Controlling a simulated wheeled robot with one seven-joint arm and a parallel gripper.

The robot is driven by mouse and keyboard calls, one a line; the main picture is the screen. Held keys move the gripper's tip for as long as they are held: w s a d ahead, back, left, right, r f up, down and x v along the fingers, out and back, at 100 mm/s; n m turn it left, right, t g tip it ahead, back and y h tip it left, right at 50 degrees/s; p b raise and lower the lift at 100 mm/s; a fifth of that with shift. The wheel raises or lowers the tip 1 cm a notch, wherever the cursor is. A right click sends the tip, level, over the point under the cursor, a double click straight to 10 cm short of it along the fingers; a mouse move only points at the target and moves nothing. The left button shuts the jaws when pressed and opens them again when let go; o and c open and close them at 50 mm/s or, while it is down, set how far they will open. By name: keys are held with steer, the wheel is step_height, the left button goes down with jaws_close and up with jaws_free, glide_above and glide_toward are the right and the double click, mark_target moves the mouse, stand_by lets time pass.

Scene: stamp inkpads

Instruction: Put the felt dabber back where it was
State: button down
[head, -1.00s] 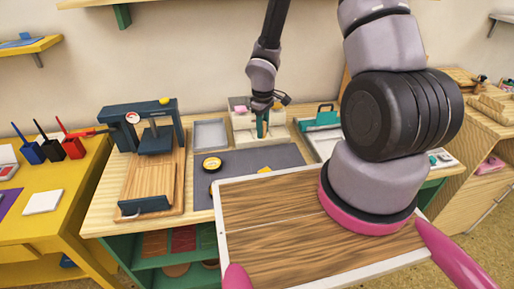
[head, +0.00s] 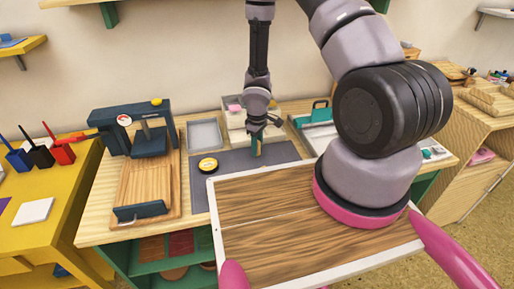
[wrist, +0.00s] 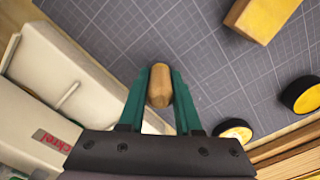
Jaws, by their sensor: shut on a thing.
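My gripper (head: 259,143) hangs over the grey mat (head: 232,161), just in front of the cream stepped stand (head: 236,119). Its green fingers are shut on a small tan piece with a rounded end, which I take to be the felt dabber (wrist: 159,86). In the wrist view the dabber sits between the fingertips (wrist: 160,82), end-on to the camera, above the gridded mat (wrist: 205,55). The cream stand (wrist: 50,95) lies to the left there. The dabber's lower end is hard to make out, and I cannot tell whether it touches the mat.
A round yellow-and-black tin (head: 208,165) sits on the mat. The wrist view shows two round tins (wrist: 300,94) and a tan block with a yellow face (wrist: 262,14). A dark press (head: 135,130) stands left. A wooden-topped board (head: 270,215) hides the mat's front.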

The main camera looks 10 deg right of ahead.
steer(key=shift+f, duration=0.15)
steer(key=c, duration=0.6)
jaws_free()
step_height(320, 180, up, 13)
steer(key=shift+f, duration=0.15)
steer(key=s+d+r+m+t+h, duration=0.1)
steer(key=d+r+m+t, duration=0.2)
steer(key=r, duration=0.9)
steer(key=s+d+r+m, duration=0.1)
steer(key=d+r+m, duration=0.3)
steer(key=r, duration=0.8)
steer(key=s+a+r+m+t+y, duration=0.1)
steer(key=s+r+m+t+y, duration=0.2)
steer(key=s+r, duration=1.2)
step_height(320, 180, up, 2)
steer(key=m+t, duration=0.1)
steer(key=m, duration=0.2)
steer(key=shift+a+r, duration=0.15)
steer(key=shift+a, duration=0.05)
